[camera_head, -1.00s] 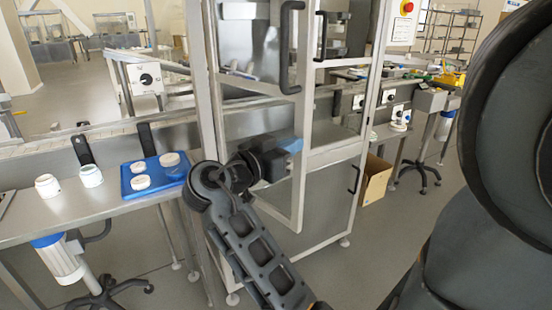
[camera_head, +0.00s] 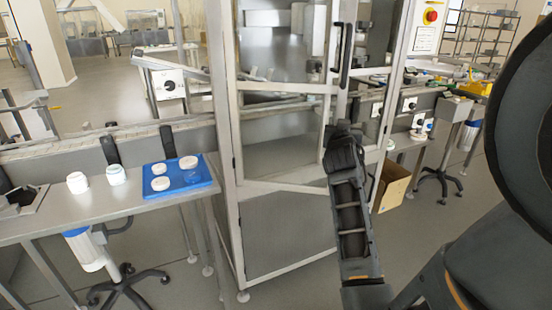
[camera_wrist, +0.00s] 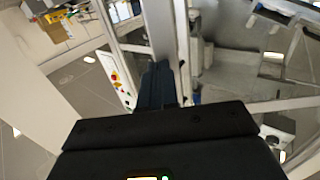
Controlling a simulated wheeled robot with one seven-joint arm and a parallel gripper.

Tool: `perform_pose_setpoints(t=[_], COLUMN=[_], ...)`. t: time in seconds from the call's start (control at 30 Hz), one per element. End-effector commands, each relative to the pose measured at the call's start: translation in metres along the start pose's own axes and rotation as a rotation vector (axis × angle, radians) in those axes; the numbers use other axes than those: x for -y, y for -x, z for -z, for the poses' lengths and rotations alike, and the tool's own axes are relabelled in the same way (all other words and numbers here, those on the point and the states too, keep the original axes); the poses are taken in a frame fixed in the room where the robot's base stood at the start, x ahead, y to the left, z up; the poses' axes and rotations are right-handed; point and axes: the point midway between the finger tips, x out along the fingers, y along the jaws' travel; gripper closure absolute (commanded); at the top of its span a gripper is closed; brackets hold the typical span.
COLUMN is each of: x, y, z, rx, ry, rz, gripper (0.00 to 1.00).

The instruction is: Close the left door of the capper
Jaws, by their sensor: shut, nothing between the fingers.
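The capper is a tall metal-framed cabinet with clear panels. Its left door (camera_head: 285,87) now lies in, or very near, the plane of the cabinet front; I cannot tell whether it is fully shut. The door's black handle (camera_head: 346,55) is upright on its right side. My gripper (camera_head: 341,135) is at the door's right edge, below the handle; the arm hides its fingertips in the head view. In the wrist view, the closed fingers (camera_wrist: 158,84) are against or just in front of a metal frame post (camera_wrist: 160,28). They hold nothing.
A blue tray (camera_head: 206,183) with white round pieces lies on the table (camera_head: 100,207) at left, beside two white jars. A cardboard box (camera_head: 392,186) stands on the floor right of the capper. A red emergency button (camera_head: 431,16) is at upper right.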

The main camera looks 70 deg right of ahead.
Motion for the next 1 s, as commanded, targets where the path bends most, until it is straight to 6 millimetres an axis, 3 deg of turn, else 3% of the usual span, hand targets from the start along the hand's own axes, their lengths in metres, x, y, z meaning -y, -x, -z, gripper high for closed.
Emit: perform_pose_setpoints(t=[0.27,0.6,0.8,1.0], x=[0.002,0.019,0.029,0.034], y=[-0.059,-0.131,-0.154,-0.165], z=[0.001,-0.002,-0.002,-0.001], rx=[0.001,0.001,0.001,0.001], ry=[-0.004,-0.004,-0.001,0.000], rz=[-0.003,-0.002,0.000,-0.001], gripper=[1.00,1.00,1.00,1.00])
